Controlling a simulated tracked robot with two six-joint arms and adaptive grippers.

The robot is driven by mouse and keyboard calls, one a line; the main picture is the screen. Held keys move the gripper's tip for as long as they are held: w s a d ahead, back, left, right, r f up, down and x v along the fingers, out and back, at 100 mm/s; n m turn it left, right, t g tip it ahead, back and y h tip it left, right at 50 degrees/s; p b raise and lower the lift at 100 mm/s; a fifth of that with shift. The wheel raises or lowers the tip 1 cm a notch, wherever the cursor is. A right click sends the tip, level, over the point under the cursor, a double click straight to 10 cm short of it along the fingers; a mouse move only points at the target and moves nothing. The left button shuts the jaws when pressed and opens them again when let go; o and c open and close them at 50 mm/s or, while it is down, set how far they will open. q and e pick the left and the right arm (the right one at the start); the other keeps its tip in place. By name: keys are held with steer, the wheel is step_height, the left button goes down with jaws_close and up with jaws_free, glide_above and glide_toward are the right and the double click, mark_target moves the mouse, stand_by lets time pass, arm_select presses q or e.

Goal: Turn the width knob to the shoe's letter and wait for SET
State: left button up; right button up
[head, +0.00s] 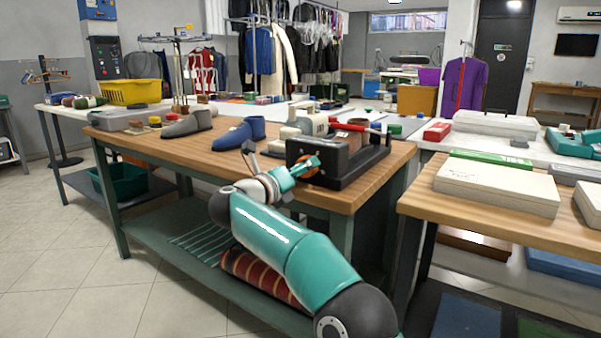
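A black shoe-stretching machine (337,160) stands at the right front of the wooden workbench. An orange knob (305,172) shows on its left face, partly covered by my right gripper (310,165). The gripper's teal fingers are at the knob, but whether they are closed on it is too small to tell. A blue shoe (239,134) and a grey shoe (188,123) stand to the left on the bench. I cannot read any letter or a SET sign. My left gripper is not in view.
A second wooden table (420,203) with a pale flat box (496,187) stands close at the right. A red-striped roll (262,279) lies on the lower green shelf (165,238). Tiled floor is clear at the left.

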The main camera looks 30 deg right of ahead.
steer(key=shift+r, duration=0.1)
steer(key=v, duration=1.2)
steer(key=shift+d, duration=0.1)
